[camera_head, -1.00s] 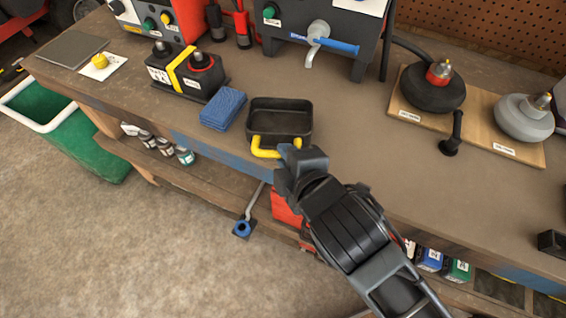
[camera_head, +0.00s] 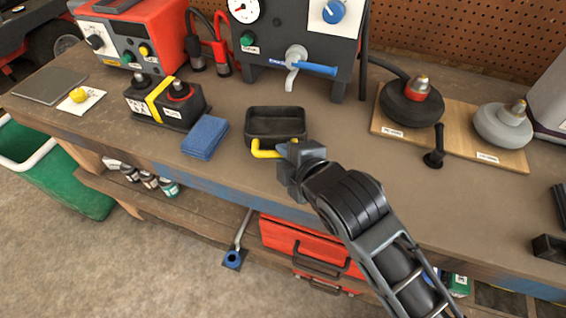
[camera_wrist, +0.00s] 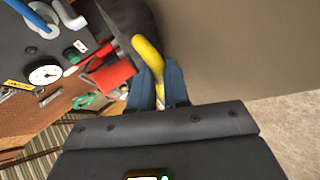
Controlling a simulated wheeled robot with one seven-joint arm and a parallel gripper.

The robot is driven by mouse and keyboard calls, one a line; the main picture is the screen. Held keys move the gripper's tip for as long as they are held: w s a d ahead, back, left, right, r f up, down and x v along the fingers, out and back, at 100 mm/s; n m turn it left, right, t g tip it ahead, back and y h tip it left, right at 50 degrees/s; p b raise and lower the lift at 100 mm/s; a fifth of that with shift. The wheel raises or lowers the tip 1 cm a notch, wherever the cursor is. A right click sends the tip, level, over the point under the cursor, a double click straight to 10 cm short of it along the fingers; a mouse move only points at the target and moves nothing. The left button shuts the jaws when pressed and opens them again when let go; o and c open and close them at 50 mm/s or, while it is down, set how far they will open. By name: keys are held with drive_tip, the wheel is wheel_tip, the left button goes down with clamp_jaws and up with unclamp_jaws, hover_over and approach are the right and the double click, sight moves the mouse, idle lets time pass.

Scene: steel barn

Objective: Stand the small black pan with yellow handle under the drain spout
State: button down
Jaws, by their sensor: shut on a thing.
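The small black pan (camera_head: 276,122) is upright at the bench top, left of and in front of the drain spout (camera_head: 290,79); I cannot tell whether it touches the bench. Its yellow handle (camera_head: 262,152) faces the front edge. My gripper (camera_head: 286,152) is shut on the handle. In the wrist view the yellow handle (camera_wrist: 146,52) runs between the two blue-grey fingers of my gripper (camera_wrist: 158,90). The spout hangs from the dark grey machine (camera_head: 300,40), beside a blue lever (camera_head: 318,69). Part of the handle is hidden by my gripper.
A blue sponge or cloth (camera_head: 205,137) lies just left of the pan, with a black battery (camera_head: 150,108) beyond it. Bench between pan and board is clear.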

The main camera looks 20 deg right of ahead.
sight(295, 139)
drive_tip(key=shift+w+d+f+b, duration=0.2)
drive_tip(key=shift+w+d+b, duration=0.35)
drive_tip(key=shift+w+d, duration=1.3)
drive_tip(key=shift+f, duration=0.35)
drive_tip(key=c, duration=1)
unclamp_jaws()
drive_tip(key=shift+s+f, duration=0.1)
